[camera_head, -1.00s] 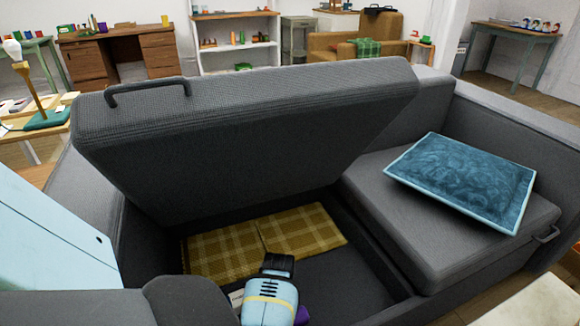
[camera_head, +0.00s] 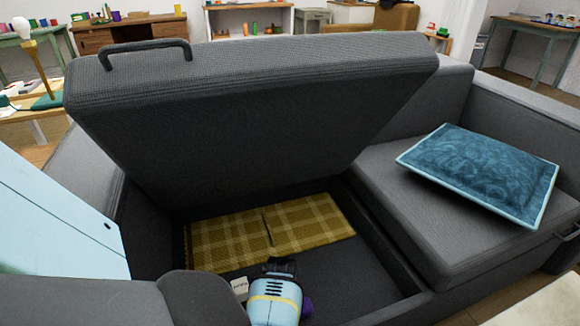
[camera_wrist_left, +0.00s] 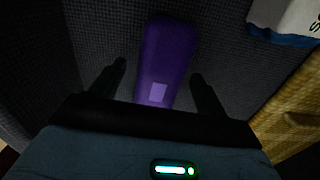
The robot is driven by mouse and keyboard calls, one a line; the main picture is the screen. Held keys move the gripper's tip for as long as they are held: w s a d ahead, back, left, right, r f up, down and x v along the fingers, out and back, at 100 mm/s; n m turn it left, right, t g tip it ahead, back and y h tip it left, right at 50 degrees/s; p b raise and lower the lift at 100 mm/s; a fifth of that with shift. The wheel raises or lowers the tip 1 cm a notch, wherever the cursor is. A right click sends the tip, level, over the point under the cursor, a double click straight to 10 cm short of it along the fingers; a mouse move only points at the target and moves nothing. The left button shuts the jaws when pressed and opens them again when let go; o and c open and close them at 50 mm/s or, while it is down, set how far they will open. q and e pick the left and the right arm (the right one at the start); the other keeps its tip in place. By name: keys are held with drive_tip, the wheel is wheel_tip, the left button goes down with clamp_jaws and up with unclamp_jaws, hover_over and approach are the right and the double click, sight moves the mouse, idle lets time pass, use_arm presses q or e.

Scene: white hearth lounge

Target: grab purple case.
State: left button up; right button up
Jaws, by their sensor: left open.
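The purple case (camera_wrist_left: 168,50) lies on the dark floor of the open sofa's storage space. In the head view only a small part of it (camera_head: 308,307) shows beside my left gripper, which hides the rest. My left gripper (camera_head: 281,264) reaches down into the storage space and is open. In the left wrist view its two fingers (camera_wrist_left: 161,80) stand on either side of the case's near end, with nothing held. I cannot tell how far above the case they are. My right gripper is not in view.
The raised grey seat lid (camera_head: 240,130) leans over the storage space. A yellow plaid blanket (camera_head: 300,226) lies along its back. A white labelled item (camera_head: 239,287) lies left of my gripper and shows in the wrist view (camera_wrist_left: 290,18). A blue cushion (camera_head: 480,172) rests on the right seat.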

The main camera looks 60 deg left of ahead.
use_arm(q)
drive_tip(key=shift+f, duration=0.5)
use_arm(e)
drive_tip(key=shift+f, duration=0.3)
use_arm(q)
drive_tip(key=shift+r, duration=0.1)
drive_tip(key=c, duration=1.1)
